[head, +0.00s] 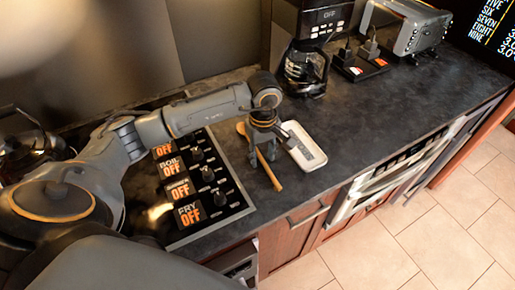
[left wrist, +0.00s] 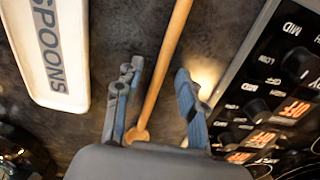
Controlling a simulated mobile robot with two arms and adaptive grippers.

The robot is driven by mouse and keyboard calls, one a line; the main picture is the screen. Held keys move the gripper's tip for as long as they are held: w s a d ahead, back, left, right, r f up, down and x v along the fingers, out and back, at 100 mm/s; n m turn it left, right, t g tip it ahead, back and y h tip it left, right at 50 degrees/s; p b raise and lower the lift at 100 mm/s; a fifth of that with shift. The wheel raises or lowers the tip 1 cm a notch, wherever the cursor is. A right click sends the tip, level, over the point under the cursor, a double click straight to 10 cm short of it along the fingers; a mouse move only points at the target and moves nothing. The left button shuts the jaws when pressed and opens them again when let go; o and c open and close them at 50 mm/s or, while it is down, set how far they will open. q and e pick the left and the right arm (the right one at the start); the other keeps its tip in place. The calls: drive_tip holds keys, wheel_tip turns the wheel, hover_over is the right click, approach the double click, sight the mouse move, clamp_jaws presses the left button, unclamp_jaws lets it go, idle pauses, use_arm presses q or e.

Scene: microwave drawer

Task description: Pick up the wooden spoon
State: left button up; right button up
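The wooden spoon (head: 271,175) lies on the dark countertop between the stove control panel and the white spoon rest. In the head view my left gripper (head: 267,150) is over it and hides its middle. In the left wrist view the spoon's handle (left wrist: 168,50) runs between the two fingers of my left gripper (left wrist: 158,74), which is open with a gap on each side. The spoon's lower end shows near the gripper's base. My right gripper is not in view.
The white spoon rest (head: 302,155) marked SPOONS lies close to the right of the spoon. The stove control panel (head: 236,199) with knobs is close on the left. A coffee maker (head: 305,68) and toaster (head: 418,28) stand farther back. The countertop to the right is clear.

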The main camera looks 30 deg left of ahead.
use_arm(q)
drive_tip(key=shift+f, duration=0.15)
drive_tip(key=shift+c, duration=0.2)
clamp_jaws()
